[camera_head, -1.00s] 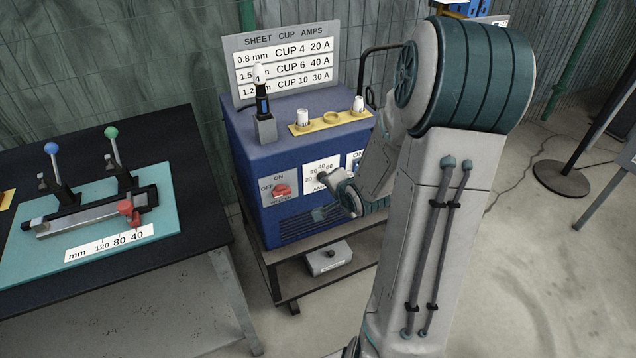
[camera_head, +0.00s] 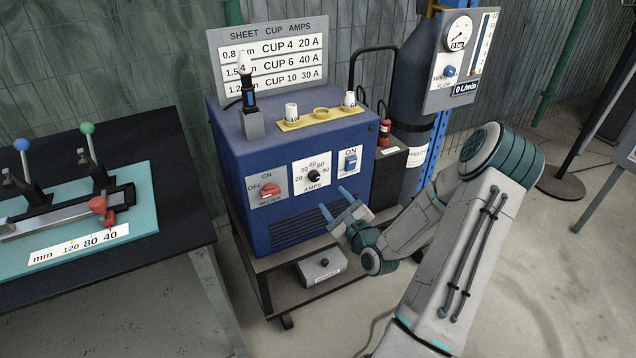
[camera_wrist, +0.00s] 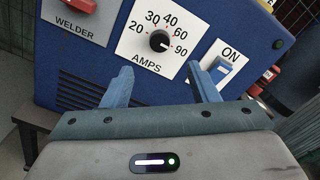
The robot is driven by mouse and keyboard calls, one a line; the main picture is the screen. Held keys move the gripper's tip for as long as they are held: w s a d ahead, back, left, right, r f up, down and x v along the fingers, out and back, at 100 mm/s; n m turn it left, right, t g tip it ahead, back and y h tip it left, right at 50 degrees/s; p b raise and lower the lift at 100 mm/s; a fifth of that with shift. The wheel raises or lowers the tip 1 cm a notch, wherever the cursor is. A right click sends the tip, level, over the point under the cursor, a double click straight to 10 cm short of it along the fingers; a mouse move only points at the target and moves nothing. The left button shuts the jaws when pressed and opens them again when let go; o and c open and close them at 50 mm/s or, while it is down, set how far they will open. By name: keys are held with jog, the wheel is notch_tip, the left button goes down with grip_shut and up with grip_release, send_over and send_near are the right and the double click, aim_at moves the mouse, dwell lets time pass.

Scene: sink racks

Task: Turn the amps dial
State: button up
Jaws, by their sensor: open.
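The amps dial (camera_head: 314,175) is a black knob on a white plate on the front of the blue welder box (camera_head: 290,215). The plate reads 20, 30, 40, 60 and a top mark that looks like 90 in the wrist view. In the wrist view the dial (camera_wrist: 159,41) sits ahead of my gripper (camera_wrist: 164,82), between and beyond its two blue fingers. My gripper (camera_head: 335,202) is open and empty, just below and right of the dial in the head view, apart from it. The knob's pointer is too small to read surely.
A red welder switch (camera_head: 269,190) is left of the dial and a blue ON switch (camera_head: 351,162) is right. A sign (camera_head: 270,60) lists cups and amps. A gas cylinder (camera_head: 412,80) with a flow gauge panel (camera_head: 461,62) stands right. A grey pedal box (camera_head: 321,267) lies below.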

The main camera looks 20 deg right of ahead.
aim_at(316, 178)
jog(key=w, duration=1)
jog(key=shift+w+a, duration=0.15)
jog(key=shift+w, duration=0.05)
jog(key=c, duration=1)
